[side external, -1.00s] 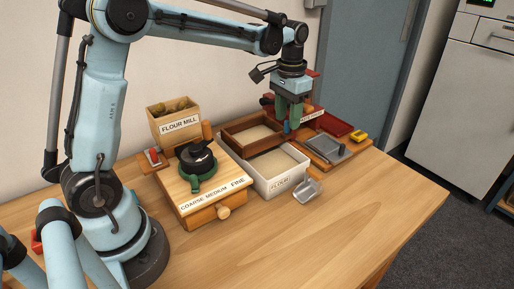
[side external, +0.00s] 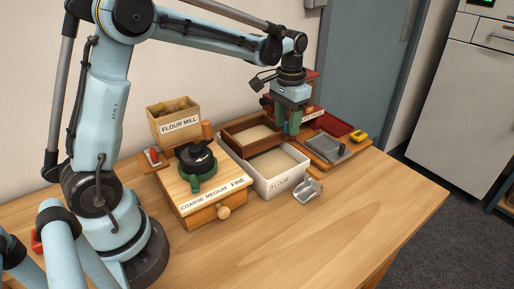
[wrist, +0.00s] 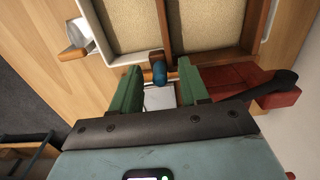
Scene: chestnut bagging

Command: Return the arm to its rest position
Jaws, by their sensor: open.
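My gripper (side external: 290,128) hangs over the back of the bench, pointing down, beside the wooden-framed tray (side external: 252,134). In the wrist view its two green fingers (wrist: 161,88) are apart. A blue-tipped knob (wrist: 159,72) on the tray's wooden frame (wrist: 208,52) shows between or just beyond the fingertips. I cannot tell if either finger touches it. No object is held. The arm reaches out to the right from its base at the left.
A white flour bin (side external: 282,178) and metal scoop (side external: 308,190) stand in front of the tray. The mill (side external: 205,188) and chestnut box (side external: 174,122) are left. A board with a grey plate (side external: 328,148), red tray (side external: 335,124) and yellow item (side external: 359,136) lies right. The front bench is clear.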

